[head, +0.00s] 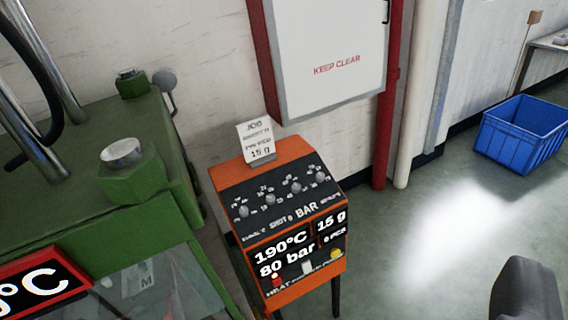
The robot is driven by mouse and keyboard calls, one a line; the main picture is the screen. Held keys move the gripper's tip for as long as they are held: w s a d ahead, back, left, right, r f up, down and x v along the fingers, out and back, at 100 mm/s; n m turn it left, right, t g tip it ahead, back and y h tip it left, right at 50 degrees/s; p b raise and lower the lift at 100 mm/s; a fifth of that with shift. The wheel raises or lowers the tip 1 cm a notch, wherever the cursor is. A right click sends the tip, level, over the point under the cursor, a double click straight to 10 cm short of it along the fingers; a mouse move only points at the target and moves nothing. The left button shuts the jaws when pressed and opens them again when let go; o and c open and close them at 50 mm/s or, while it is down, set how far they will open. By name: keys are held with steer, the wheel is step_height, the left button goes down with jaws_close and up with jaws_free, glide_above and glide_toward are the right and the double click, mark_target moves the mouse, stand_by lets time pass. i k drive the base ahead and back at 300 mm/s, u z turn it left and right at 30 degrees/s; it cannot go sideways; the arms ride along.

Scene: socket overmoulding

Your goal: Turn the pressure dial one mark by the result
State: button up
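An orange control box (282,295) on dark legs stands in the middle, with a sloped black panel bearing a row of several grey knobs. The pressure dial (295,188) seems to be the third knob from the left, above the word BAR. Its pointer is too small to read. The display (282,254) shows 190°C, 80 bar, 15 g and 0 pcs. A white job card (256,142) stands on top and ends in 15 g. A dark grey rounded shape (526,292) at the lower right may be part of my gripper, well apart from the dials; no finger pair shows.
A green machine (75,185) with steel bars fills the left side, close beside the box. A white KEEP CLEAR cabinet (330,50) hangs behind, beside red and white pipes. A blue crate (520,135) sits at the right. The floor right of the box is clear.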

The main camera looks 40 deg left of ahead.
mark_target(296, 186)
steer(key=u, duration=0.35)
steer(key=i, duration=0.8)
steer(key=u, duration=0.5)
steer(key=k, duration=0.9)
steer(key=u, duration=0.2)
steer(key=i, duration=0.9)
steer(key=z, duration=0.1)
